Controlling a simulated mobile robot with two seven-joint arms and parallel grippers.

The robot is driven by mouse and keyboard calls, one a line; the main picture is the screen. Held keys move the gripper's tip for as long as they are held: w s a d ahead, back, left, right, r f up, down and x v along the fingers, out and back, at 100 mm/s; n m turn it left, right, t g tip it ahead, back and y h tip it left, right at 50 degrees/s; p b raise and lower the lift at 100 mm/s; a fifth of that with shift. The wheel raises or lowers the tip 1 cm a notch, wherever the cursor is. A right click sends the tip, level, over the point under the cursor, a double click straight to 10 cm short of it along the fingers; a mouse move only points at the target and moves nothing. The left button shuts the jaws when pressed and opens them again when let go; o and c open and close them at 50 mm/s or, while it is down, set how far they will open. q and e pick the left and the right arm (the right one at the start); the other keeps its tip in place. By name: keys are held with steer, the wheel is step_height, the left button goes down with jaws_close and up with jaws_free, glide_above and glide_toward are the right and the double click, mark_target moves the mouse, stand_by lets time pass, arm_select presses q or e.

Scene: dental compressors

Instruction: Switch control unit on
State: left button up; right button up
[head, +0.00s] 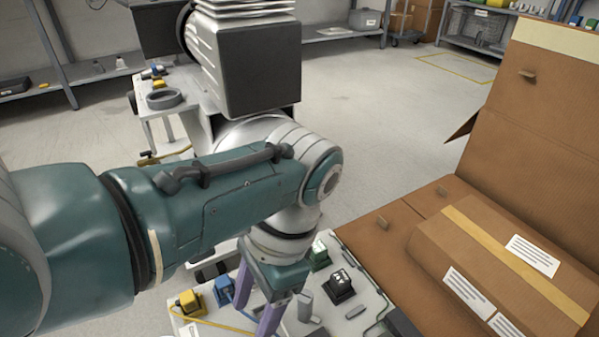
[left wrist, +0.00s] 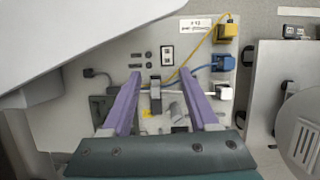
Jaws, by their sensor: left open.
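The control unit appears to be the pale panel (left wrist: 60,117) with cables and small fittings in the left wrist view. It carries a white label (left wrist: 197,24), a small black-and-white switch-like part (left wrist: 167,53) and a dark upright part (left wrist: 155,94). The panel also shows low in the head view (head: 370,318). My left gripper (left wrist: 160,76) is open, its two purple fingers pointing at the panel. The dark upright part shows between them with nothing gripped; contact cannot be told. In the head view, the left gripper (head: 252,312) is partly hidden at the bottom edge. My right gripper is not in view.
Yellow (left wrist: 227,31), blue (left wrist: 223,62) and white (left wrist: 224,92) plugs line the panel's right side. A black block (head: 340,286) and green block (head: 318,257) stand on it. Cardboard boxes (head: 408,238) crowd the right. Floor beyond is open.

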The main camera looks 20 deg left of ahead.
arm_select(q)
steer(key=shift+m+y, duration=0.3)
steer(key=b+x, duration=0.2)
steer(key=x, duration=0.2)
steer(key=w+b+x, duration=0.1)
steer(key=b+x, duration=0.2)
steer(key=x, duration=0.2)
steer(key=w+d+f+b+x, duration=0.1)
steer(key=b+x, duration=0.2)
steer(key=x, duration=0.2)
steer(key=shift+w, duration=0.2)
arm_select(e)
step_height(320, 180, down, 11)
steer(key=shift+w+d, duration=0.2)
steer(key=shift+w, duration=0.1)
arm_select(q)
jaws_close()
